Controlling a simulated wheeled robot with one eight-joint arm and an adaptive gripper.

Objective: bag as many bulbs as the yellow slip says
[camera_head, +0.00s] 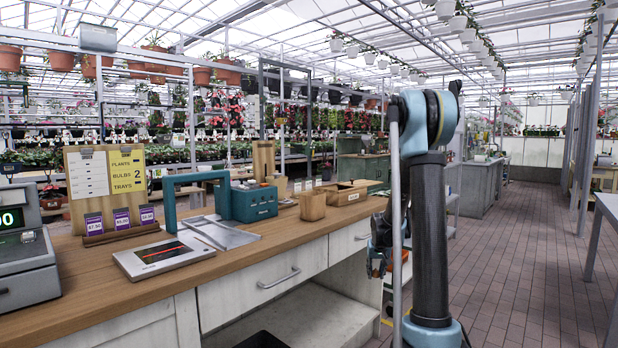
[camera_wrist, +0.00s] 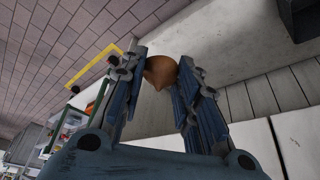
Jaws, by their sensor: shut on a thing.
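The yellow slip (camera_head: 131,170) stands on a wooden board at the left of the counter. It lists plants, bulbs and trays, with a large 2 at its right side; I cannot be sure which line the 2 belongs to. My gripper (camera_head: 378,262) hangs low in front of the counter's right end, partly behind my arm. In the wrist view my gripper (camera_wrist: 163,80) is shut on a brown, pointed bulb (camera_wrist: 160,70), held between the fingertips. The bulb cannot be made out in the head view. I cannot make out a bag for certain.
On the counter (camera_head: 100,270) stand a register (camera_head: 24,250), a flat scale-like device (camera_head: 164,256), a teal frame (camera_head: 170,205), a teal box (camera_head: 252,203), a small wooden bin (camera_head: 312,206) and a labelled wooden box (camera_head: 340,195). The aisle floor (camera_head: 510,260) at right is clear.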

